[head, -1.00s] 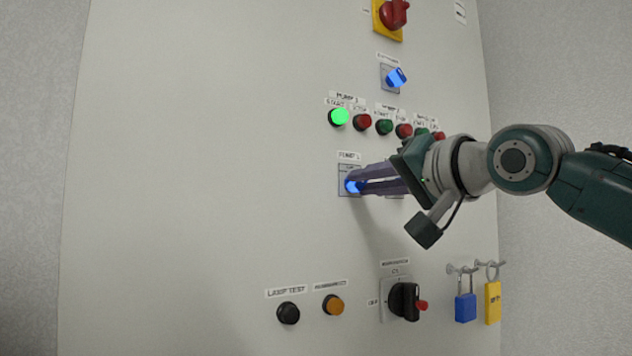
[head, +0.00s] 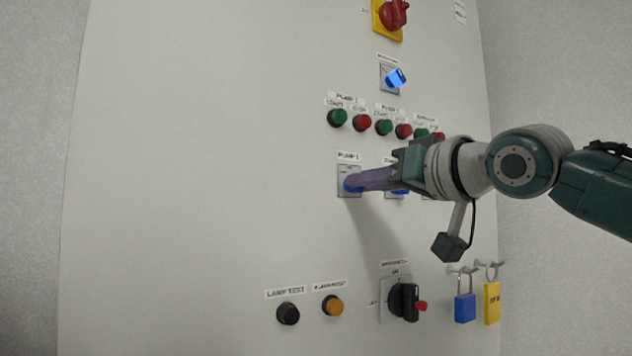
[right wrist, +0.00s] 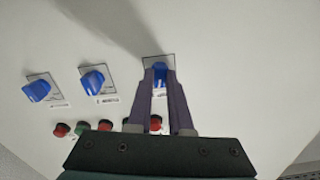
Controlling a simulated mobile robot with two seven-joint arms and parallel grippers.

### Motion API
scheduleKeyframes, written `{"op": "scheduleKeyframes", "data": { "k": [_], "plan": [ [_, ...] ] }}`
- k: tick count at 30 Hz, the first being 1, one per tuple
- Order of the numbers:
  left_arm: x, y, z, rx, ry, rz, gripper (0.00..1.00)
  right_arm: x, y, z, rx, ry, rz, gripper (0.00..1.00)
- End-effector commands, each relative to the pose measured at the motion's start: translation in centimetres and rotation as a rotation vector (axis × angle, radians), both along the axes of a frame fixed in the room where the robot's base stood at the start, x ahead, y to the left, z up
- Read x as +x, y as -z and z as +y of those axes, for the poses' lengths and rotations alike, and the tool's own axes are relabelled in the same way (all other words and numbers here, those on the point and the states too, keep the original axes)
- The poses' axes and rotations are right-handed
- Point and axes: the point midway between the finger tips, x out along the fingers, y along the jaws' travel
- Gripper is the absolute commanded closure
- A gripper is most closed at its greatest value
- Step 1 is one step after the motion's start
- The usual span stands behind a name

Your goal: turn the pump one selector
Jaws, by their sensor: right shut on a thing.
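The pump one selector is a blue knob (head: 352,184) on a grey square plate (head: 347,171) under the "PUMP 1" label. My right gripper (head: 357,182) reaches in from the right and is shut on this knob. In the right wrist view the knob (right wrist: 160,72) sits between the two fingertips of the gripper (right wrist: 161,80), against its plate. The fingers hide much of the knob in the head view. My left gripper is not in view.
Two more blue selectors (right wrist: 93,80) (right wrist: 38,90) stand beside it. Green and red buttons (head: 362,122) are in a row above. A blue lit selector (head: 396,78) and a red handle (head: 394,14) are higher.

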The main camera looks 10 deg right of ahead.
Motion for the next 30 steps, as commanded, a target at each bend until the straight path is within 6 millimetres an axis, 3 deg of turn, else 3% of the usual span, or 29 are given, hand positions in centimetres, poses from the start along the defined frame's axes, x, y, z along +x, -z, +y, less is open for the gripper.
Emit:
{"op": "scheduleKeyframes", "data": {
  "k": [12, 29, 30],
  "plan": [
    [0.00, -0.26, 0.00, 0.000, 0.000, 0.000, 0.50, 0.02, -0.08, -0.01, -0.188, 0.000, -0.069, 1.00],
    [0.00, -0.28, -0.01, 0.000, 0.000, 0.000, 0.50, 0.02, -0.06, -0.02, -0.214, 0.000, -0.079, 1.00],
    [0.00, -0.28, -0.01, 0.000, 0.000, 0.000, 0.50, 0.02, -0.05, -0.02, -0.213, 0.000, -0.078, 0.77]
  ]
}}
